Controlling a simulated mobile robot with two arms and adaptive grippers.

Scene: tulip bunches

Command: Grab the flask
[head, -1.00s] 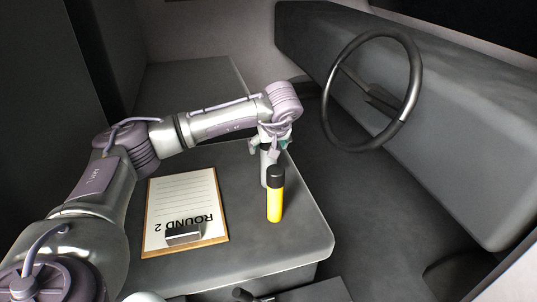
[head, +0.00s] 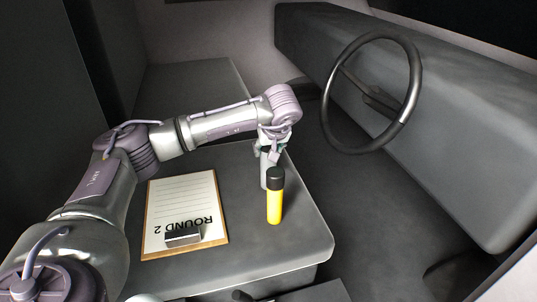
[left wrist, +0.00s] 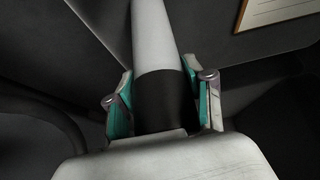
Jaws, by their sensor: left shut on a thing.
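My left gripper (head: 267,149) is at the top of the pale flask. In the left wrist view my left gripper (left wrist: 160,85) has its teal-padded fingers on both sides of the black cap, shut on it. The pale body (left wrist: 155,35) extends away beyond the fingers. My right gripper is not in view.
A clipboard (head: 152,215) with a lined sheet marked "ROUND 2" lies left of the flasks. A steering wheel (head: 415,80) stands at the right before a long grey dashboard (head: 470,120). The surface's right edge is close to the flasks.

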